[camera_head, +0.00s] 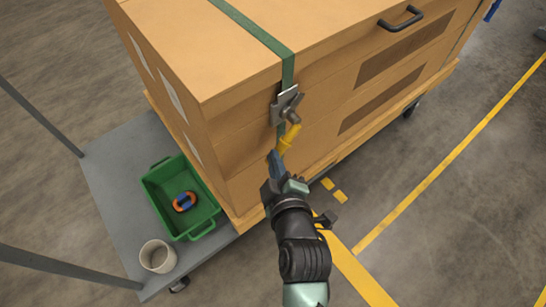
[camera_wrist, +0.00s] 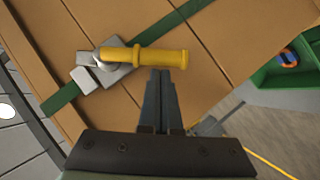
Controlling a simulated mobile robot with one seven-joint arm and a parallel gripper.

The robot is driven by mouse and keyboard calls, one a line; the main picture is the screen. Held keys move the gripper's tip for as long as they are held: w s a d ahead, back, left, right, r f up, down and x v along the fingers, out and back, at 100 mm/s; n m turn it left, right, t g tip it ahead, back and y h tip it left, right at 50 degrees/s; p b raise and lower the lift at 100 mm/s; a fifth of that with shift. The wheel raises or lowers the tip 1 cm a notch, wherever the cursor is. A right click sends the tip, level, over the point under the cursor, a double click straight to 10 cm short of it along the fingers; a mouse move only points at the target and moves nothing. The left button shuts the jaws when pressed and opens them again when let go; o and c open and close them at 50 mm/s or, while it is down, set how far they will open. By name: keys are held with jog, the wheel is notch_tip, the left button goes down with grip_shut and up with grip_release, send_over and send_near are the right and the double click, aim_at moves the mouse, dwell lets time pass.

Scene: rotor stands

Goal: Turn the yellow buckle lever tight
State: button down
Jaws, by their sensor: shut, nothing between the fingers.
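The yellow buckle lever (camera_head: 289,138) is on the front face of a large wooden crate (camera_head: 245,85). It is joined to a grey metal buckle (camera_head: 286,104) on a green strap (camera_head: 262,36). In the wrist view the yellow lever (camera_wrist: 150,57) lies across the picture, its grip pointing right from the buckle (camera_wrist: 108,65). My gripper (camera_wrist: 160,72) is shut and empty, its fingertips just below the grip's middle in that view. I cannot tell whether they touch it. In the head view my gripper (camera_head: 275,158) is just below the lever's lower end.
A grey cart (camera_head: 110,165) stands left of the crate, holding a green bin (camera_head: 158,190) with an orange and blue ring (camera_head: 184,201) and a white cup (camera_head: 157,256). A black handle (camera_head: 400,19) is on the crate. The floor at right is clear, with yellow lines (camera_head: 440,165).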

jog(key=w+d+f+n+t+h+b, duration=0.1)
jog(key=d+f+n+t+b, duration=0.3)
jog(key=b, duration=0.9)
jog(key=shift+w+f+n+t+h, duration=0.3)
jog(key=shift+w+n, duration=0.6)
jog(key=shift+n, duration=0.2)
jog(key=shift+a, duration=0.1)
